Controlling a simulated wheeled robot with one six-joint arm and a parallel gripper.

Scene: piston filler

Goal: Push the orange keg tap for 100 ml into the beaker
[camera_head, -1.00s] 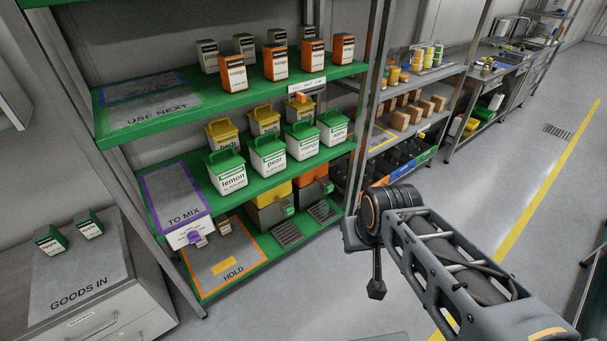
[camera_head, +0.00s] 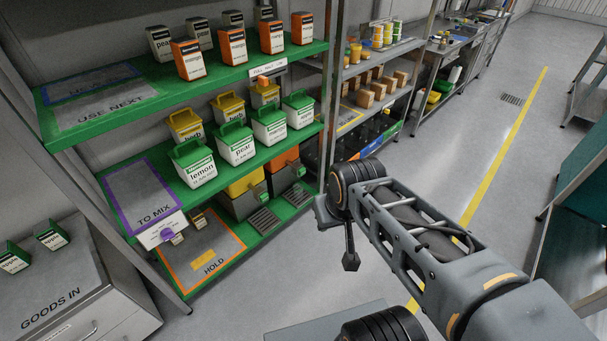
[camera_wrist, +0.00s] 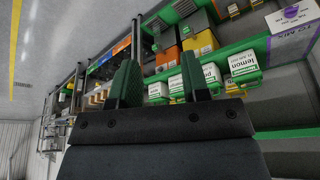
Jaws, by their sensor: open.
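The orange keg (camera_head: 285,160) stands on the lower green shelf, right of a yellow keg (camera_head: 245,184). Its front is dark with a small green part, and its tap is too small to make out clearly. A dark grated tray (camera_head: 295,196) lies in front of it. The orange keg also shows in the wrist view (camera_wrist: 168,57), beside the yellow one (camera_wrist: 201,43). My gripper (camera_wrist: 158,75) is open and empty, its two fingers apart, well away from the kegs. I cannot make out a beaker.
Tubs labelled lemon (camera_head: 198,172) and pear (camera_head: 237,153) stand on the shelf above the kegs. The HOLD mat (camera_head: 226,252) lies left of the kegs. A shelf post (camera_head: 329,100) stands to their right. The floor (camera_head: 420,170) right of the rack is clear.

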